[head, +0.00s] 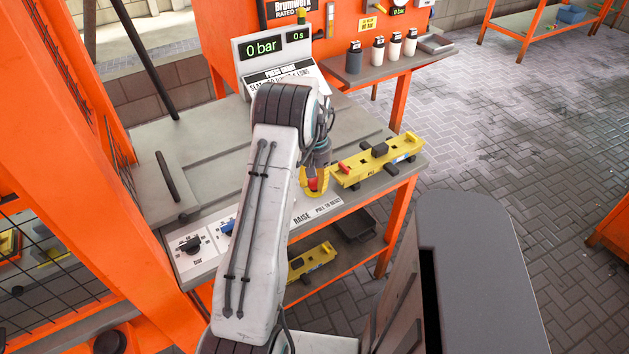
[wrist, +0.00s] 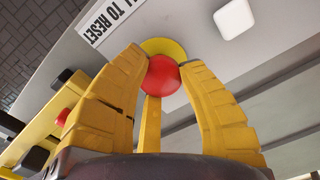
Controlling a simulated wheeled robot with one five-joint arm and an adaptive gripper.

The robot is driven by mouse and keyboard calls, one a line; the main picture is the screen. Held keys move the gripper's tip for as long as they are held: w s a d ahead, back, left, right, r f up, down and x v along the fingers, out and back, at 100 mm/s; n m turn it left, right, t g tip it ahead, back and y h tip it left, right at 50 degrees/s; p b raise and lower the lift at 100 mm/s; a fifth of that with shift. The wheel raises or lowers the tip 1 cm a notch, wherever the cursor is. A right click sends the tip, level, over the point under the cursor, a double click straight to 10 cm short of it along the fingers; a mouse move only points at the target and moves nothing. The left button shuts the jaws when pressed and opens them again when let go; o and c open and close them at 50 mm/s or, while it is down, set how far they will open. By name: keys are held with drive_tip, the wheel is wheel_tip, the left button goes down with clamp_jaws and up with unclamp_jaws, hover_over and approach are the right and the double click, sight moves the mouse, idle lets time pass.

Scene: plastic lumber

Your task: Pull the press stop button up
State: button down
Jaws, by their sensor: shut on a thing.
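The press stop button (wrist: 164,76) is a red round knob on a yellow base (wrist: 165,47), seen in the wrist view next to a "TO RESET" label. In the head view its red (head: 312,184) shows partly between my yellow fingers. My gripper (wrist: 163,60) has its fingers on both sides of the red knob and is shut on it. It also shows in the head view (head: 314,188), at the front edge of the grey bench. How far the knob stands out from its base is hard to tell.
A yellow tool with black and red parts (head: 376,160) lies on the bench just right of my gripper. A panel with knobs (head: 200,245) is at the front left. The display (head: 270,50) at the back reads 0 bar. A white square button (wrist: 235,18) is near the red one.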

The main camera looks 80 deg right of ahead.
sight(314, 180)
drive_tip(key=shift+r, duration=0.65)
drive_tip(key=c, duration=0.7)
unclamp_jaws()
wheel_tip(314, 180, up, 12)
idle(0.7)
